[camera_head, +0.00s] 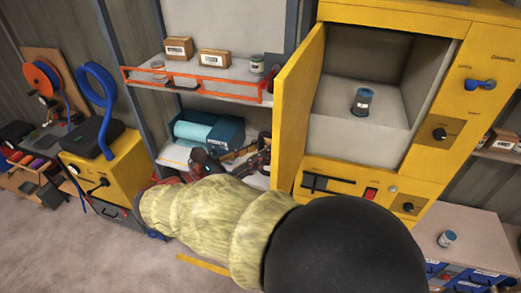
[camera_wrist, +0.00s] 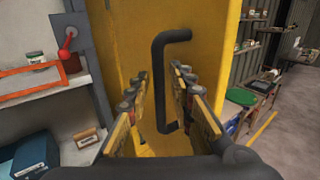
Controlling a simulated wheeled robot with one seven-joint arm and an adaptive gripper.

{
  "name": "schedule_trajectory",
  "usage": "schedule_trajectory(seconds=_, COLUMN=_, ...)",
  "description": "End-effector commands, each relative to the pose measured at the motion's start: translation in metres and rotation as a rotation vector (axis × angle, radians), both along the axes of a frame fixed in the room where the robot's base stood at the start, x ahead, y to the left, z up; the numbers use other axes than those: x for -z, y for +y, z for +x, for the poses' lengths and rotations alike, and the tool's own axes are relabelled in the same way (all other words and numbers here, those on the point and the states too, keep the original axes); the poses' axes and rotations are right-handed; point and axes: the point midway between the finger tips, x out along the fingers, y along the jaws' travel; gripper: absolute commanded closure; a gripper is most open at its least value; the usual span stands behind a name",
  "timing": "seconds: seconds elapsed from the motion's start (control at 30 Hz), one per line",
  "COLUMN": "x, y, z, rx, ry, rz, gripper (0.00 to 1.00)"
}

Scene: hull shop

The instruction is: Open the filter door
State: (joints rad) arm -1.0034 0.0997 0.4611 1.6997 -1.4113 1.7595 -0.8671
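The yellow cabinet (camera_head: 390,15) stands at the right in the head view. Its upper door (camera_head: 297,115) stands swung outward on the left side, showing a pale compartment with a blue-topped canister (camera_head: 362,101) inside. In the wrist view, the yellow door (camera_wrist: 215,50) fills the middle and carries a black bar handle (camera_wrist: 158,85). My gripper (camera_wrist: 161,80) is open, with one finger on each side of the handle bar; I see gaps beside the bar. In the head view, my arm hides the handle and most of my gripper.
Left of the door, a shelf (camera_head: 230,82) with an orange rail holds boxes and a jar. Below it sits a blue bin (camera_head: 222,133). A yellow machine with a blue hose (camera_head: 98,100) stands at the left. A bench (camera_head: 470,240) is at the lower right. Floor at the lower left is clear.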

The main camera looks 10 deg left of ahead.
Motion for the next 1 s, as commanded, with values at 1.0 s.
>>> schedule_trajectory(seconds=1.0, x=0.000, y=0.081, z=-0.075, rx=-0.002, ry=-0.001, rz=0.001, gripper=0.74)
